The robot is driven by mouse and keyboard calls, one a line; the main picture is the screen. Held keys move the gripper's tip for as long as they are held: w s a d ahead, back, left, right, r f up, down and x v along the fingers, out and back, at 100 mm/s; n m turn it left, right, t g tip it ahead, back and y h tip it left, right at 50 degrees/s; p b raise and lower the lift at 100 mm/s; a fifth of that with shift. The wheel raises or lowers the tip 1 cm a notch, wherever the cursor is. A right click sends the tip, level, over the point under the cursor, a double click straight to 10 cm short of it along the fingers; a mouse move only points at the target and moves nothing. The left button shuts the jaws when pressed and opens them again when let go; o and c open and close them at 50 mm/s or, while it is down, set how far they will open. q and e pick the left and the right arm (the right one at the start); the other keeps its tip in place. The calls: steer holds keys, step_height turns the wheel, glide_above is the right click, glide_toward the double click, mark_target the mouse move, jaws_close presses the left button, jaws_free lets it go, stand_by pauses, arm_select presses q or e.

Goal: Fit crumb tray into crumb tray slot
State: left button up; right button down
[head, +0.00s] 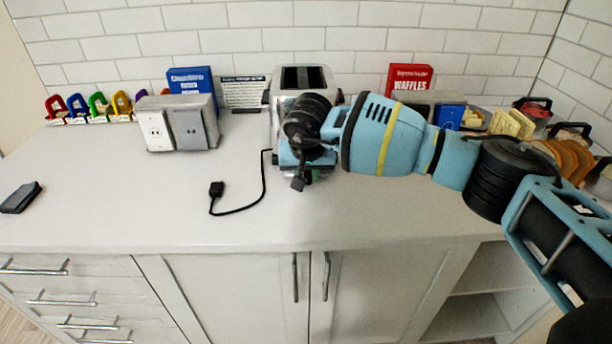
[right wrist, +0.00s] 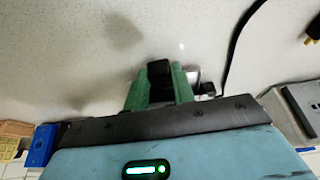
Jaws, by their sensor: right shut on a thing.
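The silver toaster (head: 303,78) stands at the back middle of the counter, its two dark top slots showing. My right arm reaches in from the right, and its gripper (head: 305,172) is low in front of the toaster, mostly hidden behind the wrist. In the right wrist view its green fingers (right wrist: 160,88) are shut on a small dark piece, apparently the crumb tray (right wrist: 159,70). The rest of the tray and the crumb tray slot are hidden, so I cannot tell whether they touch. My left gripper is not in view.
A black cord with a plug (head: 217,189) lies left of the gripper. A grey outlet box (head: 178,124) stands behind it. A red waffle box (head: 408,78) and bread slices (head: 511,123) are at the back right. A dark flat object (head: 20,197) lies far left. The front counter is clear.

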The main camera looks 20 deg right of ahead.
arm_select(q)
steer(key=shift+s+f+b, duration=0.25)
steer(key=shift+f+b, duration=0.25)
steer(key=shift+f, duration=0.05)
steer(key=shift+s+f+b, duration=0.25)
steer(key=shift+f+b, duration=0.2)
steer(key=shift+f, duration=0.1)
arm_select(e)
steer(key=shift+w+d, duration=0.25)
steer(key=shift+w, duration=0.55)
steer(key=shift+w+d, duration=0.2)
steer(key=shift+w, duration=0.6)
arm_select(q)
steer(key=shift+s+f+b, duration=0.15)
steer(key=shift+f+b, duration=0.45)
arm_select(e)
steer(key=shift+w+d, duration=0.25)
steer(key=shift+w, duration=0.65)
steer(key=c, duration=1.1)
jaws_free()
steer(key=shift+s+r, duration=0.1)
steer(key=v, duration=0.7)
steer(key=shift+s+r, duration=0.15)
steer(key=shift+r, duration=0.1)
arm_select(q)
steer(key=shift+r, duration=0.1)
